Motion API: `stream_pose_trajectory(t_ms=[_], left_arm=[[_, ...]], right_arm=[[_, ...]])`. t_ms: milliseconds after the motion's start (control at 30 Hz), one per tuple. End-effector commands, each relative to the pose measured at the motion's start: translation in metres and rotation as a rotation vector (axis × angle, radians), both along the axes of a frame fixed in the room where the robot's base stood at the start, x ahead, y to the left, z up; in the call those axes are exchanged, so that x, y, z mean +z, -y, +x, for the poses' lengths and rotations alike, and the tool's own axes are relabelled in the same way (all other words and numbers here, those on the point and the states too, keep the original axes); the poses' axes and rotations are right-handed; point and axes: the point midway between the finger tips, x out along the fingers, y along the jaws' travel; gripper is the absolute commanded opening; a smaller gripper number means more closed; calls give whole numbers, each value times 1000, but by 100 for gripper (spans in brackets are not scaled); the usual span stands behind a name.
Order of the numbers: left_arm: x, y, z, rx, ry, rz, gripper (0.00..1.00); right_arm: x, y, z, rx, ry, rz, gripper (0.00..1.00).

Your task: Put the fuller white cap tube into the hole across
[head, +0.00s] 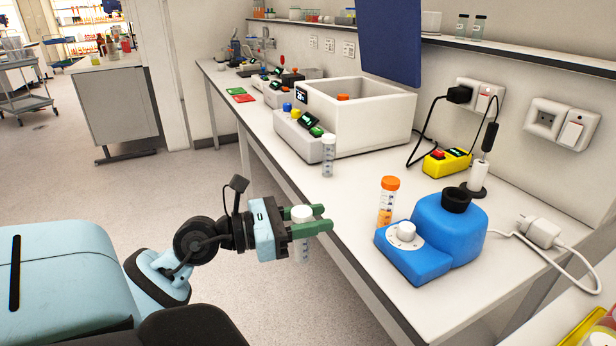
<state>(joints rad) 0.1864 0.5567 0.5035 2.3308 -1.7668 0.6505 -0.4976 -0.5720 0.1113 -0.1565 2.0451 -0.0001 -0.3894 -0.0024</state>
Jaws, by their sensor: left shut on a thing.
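My left gripper (308,219) has green fingers and is shut on a white cap tube (302,244). It holds this tube upright in the air, in front of the bench's edge. The cap sits between the fingers and the clear body hangs below; its fill level is too small to tell. A second white cap tube (328,157) stands upright on the bench, close to the white box-shaped device. An open-topped white device (375,125) stands behind it, with an orange cap (343,97) showing inside. No hole is clearly visible inside it. My right gripper is out of view.
An orange cap tube (387,203) stands beside the blue mixer (437,232) on the bench (345,200). A yellow device (446,163) and a white plug with cable (541,232) lie farther right.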

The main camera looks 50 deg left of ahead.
Motion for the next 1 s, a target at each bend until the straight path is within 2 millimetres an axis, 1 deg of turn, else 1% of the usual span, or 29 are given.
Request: stream_pose_trajectory(t_ms=[33, 167, 200, 267, 300, 367, 400, 467, 500, 600, 700, 800, 1000], left_arm=[[-5, 23, 4, -46, 3, -1, 5], [-20, 78, 9, -154, 6, 0, 5], [-23, 95, 8, -187, 8, 1, 5], [-29, 121, 7, -238, 8, 1, 5], [-32, 138, 5, -271, 9, 0, 5], [-36, 164, 0, -321, 10, -2, 5], [-39, 181, -4, -355, 9, -2, 5], [-40, 207, -10, -402, 10, -5, 5], [-40, 223, -15, -433, 10, -5, 5], [-33, 258, -25, -488, 15, -6, 5], [-26, 278, -30, -511, 13, -4, 5], [-21, 288, -32, -519, 12, 0, 5], [-20, 291, -33, -521, 7, 2, 5]], right_arm=[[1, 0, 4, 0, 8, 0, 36], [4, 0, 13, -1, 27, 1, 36], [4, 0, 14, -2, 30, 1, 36], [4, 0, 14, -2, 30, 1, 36], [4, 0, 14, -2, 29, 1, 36], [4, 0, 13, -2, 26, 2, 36], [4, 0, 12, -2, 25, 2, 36], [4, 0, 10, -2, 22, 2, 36], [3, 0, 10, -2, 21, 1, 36], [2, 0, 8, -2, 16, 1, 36], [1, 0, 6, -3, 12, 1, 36], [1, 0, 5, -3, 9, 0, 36], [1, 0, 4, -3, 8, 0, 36]])
